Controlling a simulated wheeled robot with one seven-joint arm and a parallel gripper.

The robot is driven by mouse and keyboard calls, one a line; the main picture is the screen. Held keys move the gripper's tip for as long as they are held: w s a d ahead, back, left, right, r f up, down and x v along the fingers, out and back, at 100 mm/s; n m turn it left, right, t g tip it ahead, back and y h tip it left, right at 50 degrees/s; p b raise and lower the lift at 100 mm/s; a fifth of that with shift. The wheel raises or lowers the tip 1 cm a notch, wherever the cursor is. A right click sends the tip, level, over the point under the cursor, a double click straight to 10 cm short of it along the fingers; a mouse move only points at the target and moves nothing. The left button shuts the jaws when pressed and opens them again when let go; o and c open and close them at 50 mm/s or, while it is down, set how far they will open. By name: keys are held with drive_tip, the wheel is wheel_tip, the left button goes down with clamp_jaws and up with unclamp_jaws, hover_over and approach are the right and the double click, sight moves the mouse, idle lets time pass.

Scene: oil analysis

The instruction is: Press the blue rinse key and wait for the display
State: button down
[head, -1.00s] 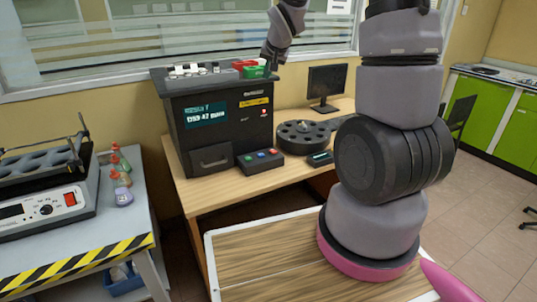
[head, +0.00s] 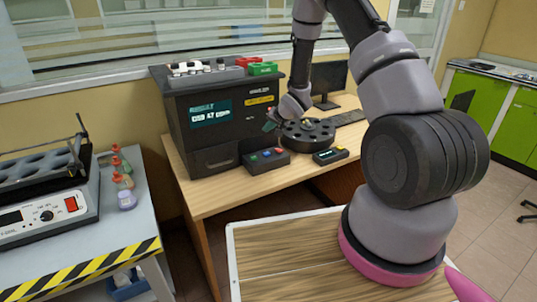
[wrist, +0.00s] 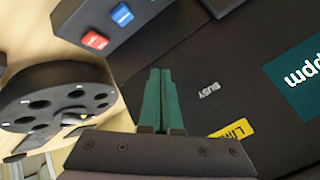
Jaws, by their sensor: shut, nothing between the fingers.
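The low dark key box (head: 265,161) sits on the desk in front of the black analyser (head: 222,125). The blue key (head: 267,153) is the middle of its keys, beside a red key (head: 280,150). In the wrist view the blue key (wrist: 122,15) and red key (wrist: 95,40) show at the top left. The analyser's teal display (head: 210,112) is lit and shows text that seems to read RESULT and a ppm value. My gripper (head: 269,126) is above the key box, near the analyser's front. Its green fingers (wrist: 165,75) are together and empty, apart from the keys.
A round black carousel (head: 307,133) with holes stands right of the gripper. A small device (head: 330,155) with a lit screen lies before it. A monitor (head: 328,80) stands behind. Red and green racks (head: 262,68) sit on top of the analyser.

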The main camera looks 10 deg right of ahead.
sight(268, 155)
drive_tip(key=shift+f, duration=4.4)
drive_tip(key=shift+f, duration=0.4)
drive_tip(key=shift+f, duration=0.55)
drive_tip(key=shift+r, duration=0.95)
drive_tip(key=shift+r, duration=2.55)
